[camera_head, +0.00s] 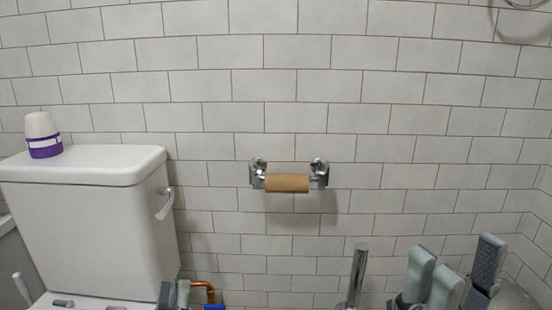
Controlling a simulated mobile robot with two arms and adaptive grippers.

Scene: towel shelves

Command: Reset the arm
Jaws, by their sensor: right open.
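My right gripper (455,268) is at the lower right, pointing up. Its fingers are spread apart, with nothing seen between them.
A bare cardboard roll (287,183) sits on a chrome wall holder (319,174).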

